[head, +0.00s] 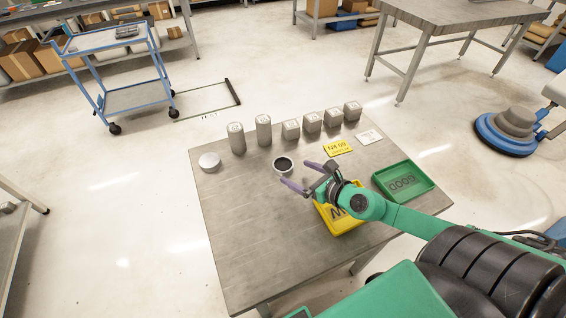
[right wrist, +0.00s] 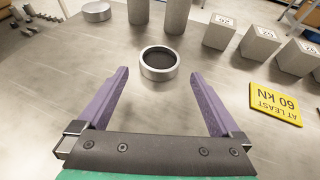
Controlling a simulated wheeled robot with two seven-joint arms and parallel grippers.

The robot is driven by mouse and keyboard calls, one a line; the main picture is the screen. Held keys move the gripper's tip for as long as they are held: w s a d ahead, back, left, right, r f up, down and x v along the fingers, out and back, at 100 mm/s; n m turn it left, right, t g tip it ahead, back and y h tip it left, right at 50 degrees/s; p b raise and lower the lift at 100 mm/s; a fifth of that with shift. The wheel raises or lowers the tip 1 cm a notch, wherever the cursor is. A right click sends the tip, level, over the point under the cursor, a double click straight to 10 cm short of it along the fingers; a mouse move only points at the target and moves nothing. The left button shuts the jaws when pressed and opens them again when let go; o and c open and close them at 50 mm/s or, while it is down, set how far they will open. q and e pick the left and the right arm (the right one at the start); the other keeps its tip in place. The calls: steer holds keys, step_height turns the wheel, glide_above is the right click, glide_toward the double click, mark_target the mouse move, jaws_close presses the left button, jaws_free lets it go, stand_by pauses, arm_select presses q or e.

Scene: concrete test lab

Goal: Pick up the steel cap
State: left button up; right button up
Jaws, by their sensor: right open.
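Two low round steel pieces lie on the table, and I cannot tell for sure which is called the steel cap. One is a ring-shaped steel cap (head: 283,174) with a dark hollow facing up; it also shows in the right wrist view (right wrist: 159,74). The other is a flat, closed steel disc (head: 209,161) at the table's left, seen at the top left of the right wrist view (right wrist: 97,11). My right gripper (head: 303,176) is open and empty, its purple fingers pointing toward the hollow cap, which lies just beyond the fingertips. My left gripper is out of view.
Several concrete blocks (head: 291,129) and two taller ones (head: 264,130) stand in a row behind the cap. A yellow card (head: 338,147) and a white card (head: 369,137) lie to the right. A yellow tray (head: 325,222) is partly under my arm; a green tray (head: 434,190) is farther right. The table's front left is clear.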

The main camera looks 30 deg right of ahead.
mark_target(281, 164)
steer(key=p+x, duration=0.1)
steer(key=x, duration=0.4)
steer(key=shift+w+a, duration=0.1)
steer(key=shift+w, duration=0.15)
jaws_close()
